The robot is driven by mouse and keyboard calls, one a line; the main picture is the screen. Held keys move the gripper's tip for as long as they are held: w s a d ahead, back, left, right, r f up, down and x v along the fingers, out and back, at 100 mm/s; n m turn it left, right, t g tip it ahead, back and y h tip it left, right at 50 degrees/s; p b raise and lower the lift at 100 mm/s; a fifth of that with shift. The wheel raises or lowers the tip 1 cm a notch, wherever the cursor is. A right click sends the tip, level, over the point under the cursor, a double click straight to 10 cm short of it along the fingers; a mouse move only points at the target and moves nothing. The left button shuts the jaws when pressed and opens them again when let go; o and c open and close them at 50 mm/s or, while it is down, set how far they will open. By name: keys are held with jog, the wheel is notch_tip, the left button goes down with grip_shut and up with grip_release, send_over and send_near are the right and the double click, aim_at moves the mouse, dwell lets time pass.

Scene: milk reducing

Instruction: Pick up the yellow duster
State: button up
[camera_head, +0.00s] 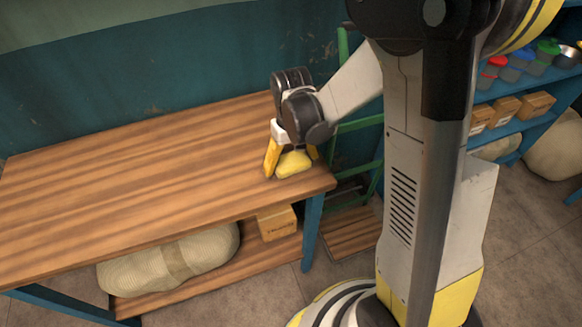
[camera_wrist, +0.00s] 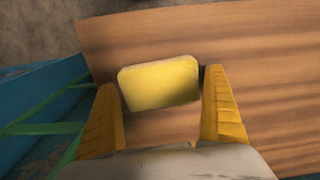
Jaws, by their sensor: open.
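The yellow duster (camera_head: 294,164) lies on the wooden table (camera_head: 120,165) near its right end. In the wrist view the duster (camera_wrist: 159,82) is a rounded yellow block between and slightly ahead of my two fingers. My gripper (camera_head: 291,160) is open and points down at the duster, with one yellow finger on each side. In the wrist view my gripper (camera_wrist: 163,108) has its right fingertip close to the duster's right edge. The left fingertip is close to its left edge. I cannot tell whether either finger touches it.
The rest of the tabletop is bare. Below it, a shelf holds a pale sack (camera_head: 170,262) and a cardboard box (camera_head: 276,222). A green metal frame (camera_head: 358,170) stands beside the table's right end. Blue shelving (camera_head: 540,80) with boxes and tubs is at the far right.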

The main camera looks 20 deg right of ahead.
aim_at(291, 160)
jog(key=shift+f, duration=0.15)
jog(key=c, duration=1)
jog(key=shift+o, duration=0.2)
jog(key=shift+r, duration=0.35)
notch_tip(291, 160, up, 4)
jog(key=p, duration=0.2)
jog(key=shift+p, duration=0.35)
jog(key=w+d+r+p, duration=0.1)
jog(key=d+r+p, duration=0.2)
jog(key=d+r, duration=0.3)
jog(key=d, duration=0.5)
jog(key=shift+w+d+r, duration=0.15)
jog(key=shift+d+r, duration=0.05)
jog(key=shift+d, duration=0.1)
